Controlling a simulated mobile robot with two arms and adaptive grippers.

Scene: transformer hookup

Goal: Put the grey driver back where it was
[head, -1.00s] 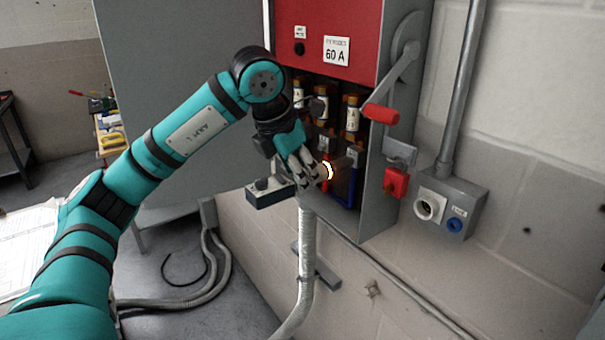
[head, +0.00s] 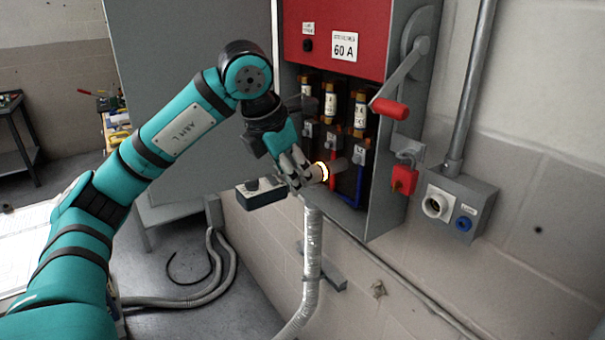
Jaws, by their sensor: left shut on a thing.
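The gripper's fingers hide part of the driver. Several fuses with brass ends (head: 330,103) stand in a row above it. My right gripper is not in view.
The fuse box's grey door (head: 200,60) stands open at left. A red-handled lever (head: 390,108), a red padlock (head: 404,180) and a socket box (head: 453,206) are at right.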

